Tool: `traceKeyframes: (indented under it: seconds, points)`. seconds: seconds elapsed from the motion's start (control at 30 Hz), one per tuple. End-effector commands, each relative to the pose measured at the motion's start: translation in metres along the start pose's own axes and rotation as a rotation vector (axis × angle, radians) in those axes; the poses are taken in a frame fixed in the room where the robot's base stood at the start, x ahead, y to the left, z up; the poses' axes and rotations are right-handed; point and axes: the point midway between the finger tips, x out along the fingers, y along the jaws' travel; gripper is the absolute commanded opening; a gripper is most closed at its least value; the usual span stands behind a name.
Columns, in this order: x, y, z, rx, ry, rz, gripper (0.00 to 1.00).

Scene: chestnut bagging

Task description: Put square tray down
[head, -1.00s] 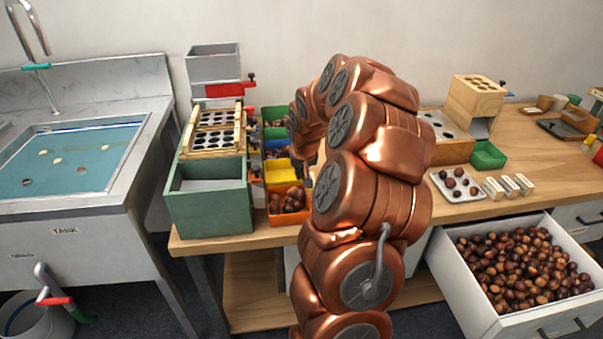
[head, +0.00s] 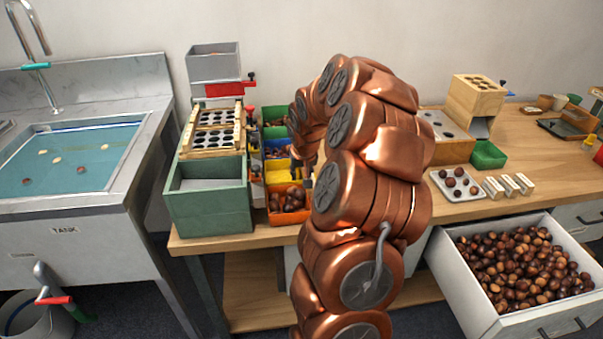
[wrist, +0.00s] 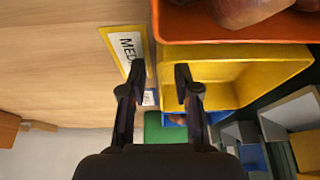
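A pale square tray (head: 457,194) with several chestnuts lies flat on the bench at the right in the head view, apart from my gripper. My gripper (wrist: 155,78) is open in the wrist view, with clear space between its two dark fingers and nothing held. It is over the edge of a yellow bin (wrist: 240,82), beside a yellow-edged label card reading "MED" (wrist: 126,46). In the head view my copper arm hides most of the gripper; a dark part of it shows beside the bins. The square tray is not visible in the wrist view.
An orange bin (head: 276,217) with chestnuts adjoins the yellow bin. A green box (head: 212,213) and a holed tray in a wooden frame (head: 218,139) stand to their left. White blocks (head: 508,184) lie right of the square tray. An open drawer (head: 468,291) of chestnuts juts out below.

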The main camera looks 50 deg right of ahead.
Motion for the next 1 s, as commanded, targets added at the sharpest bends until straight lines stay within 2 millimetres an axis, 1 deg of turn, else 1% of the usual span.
traceKeyframes:
  seconds: [0.17, 0.27, 0.47, 0.8, 0.9, 1.0]
  points:
    - [-0.006, 0.000, -0.002, 0.000, 0.002, 0.000, 0.31]
    - [-0.015, 0.000, -0.002, 0.000, 0.002, 0.000, 0.31]
    - [-0.044, 0.000, -0.002, 0.000, 0.004, 0.000, 0.31]
    - [-0.103, 0.000, -0.002, 0.000, 0.005, -0.001, 0.31]
    - [-0.115, 0.000, -0.001, 0.000, 0.001, 0.000, 0.31]
    - [-0.121, 0.000, -0.001, 0.000, 0.001, -0.001, 0.31]
